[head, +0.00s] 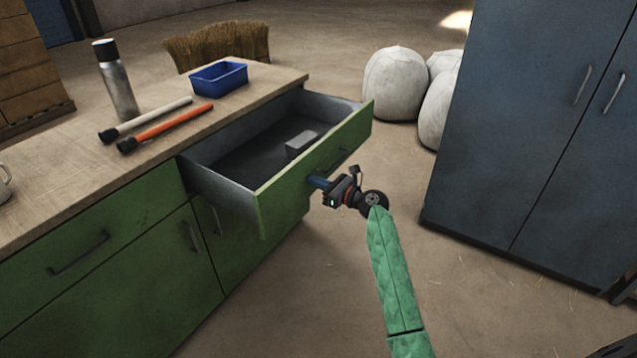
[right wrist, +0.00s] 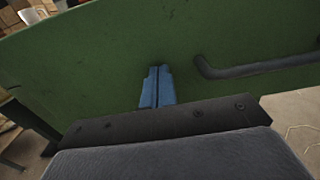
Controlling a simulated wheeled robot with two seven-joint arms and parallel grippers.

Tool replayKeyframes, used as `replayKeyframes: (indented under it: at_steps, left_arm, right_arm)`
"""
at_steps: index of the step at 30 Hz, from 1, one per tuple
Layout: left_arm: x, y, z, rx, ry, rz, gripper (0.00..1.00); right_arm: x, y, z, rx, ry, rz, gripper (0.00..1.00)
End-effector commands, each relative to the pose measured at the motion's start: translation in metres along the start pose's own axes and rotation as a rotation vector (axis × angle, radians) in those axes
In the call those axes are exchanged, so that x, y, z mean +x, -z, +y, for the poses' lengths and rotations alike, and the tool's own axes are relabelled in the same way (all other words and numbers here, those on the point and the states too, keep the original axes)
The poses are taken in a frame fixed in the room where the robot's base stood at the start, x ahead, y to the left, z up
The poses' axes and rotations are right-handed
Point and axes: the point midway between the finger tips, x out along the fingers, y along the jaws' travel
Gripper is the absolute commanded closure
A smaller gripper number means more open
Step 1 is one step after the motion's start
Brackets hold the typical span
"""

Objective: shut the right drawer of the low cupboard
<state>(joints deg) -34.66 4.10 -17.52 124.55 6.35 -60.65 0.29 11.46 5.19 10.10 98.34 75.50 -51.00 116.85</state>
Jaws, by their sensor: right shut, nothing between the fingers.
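The right drawer (head: 265,200) of the low green cupboard (head: 125,235) is pulled well out, its grey inside showing with a small grey box (head: 301,144) in it. My right gripper (head: 314,181) is shut and empty at the drawer's green front, beside the dark bar handle. In the right wrist view its blue fingertips (right wrist: 157,86) point at the green front panel (right wrist: 110,60), to the left of the handle (right wrist: 250,69). They are at or very close to the panel; I cannot tell if they touch. My left gripper is not in view.
On the worktop (head: 60,190) are a steel flask (head: 118,85), two rods with black ends (head: 165,128), and a blue tray (head: 219,78). A broom head (head: 215,45) shows behind. A tall blue-grey cabinet (head: 530,130) stands at right, white sacks (head: 395,85) behind. Floor between is clear.

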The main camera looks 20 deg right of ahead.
Motion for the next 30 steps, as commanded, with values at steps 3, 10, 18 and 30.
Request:
replayKeyframes:
  at_steps: [3,10,18,30]
  left_arm:
    - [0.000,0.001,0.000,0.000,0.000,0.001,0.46]
    - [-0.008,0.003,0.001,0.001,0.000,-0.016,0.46]
    - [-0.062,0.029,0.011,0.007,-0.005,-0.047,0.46]
    - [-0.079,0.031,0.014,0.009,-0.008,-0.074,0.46]
  right_arm:
    - [0.000,0.000,0.000,0.000,0.000,0.000,1.00]
    - [0.015,-0.002,0.000,0.001,-0.001,-0.001,1.00]
    - [0.071,-0.004,0.000,0.002,-0.001,-0.003,1.00]
    - [0.184,-0.001,0.001,0.001,-0.002,-0.002,1.00]
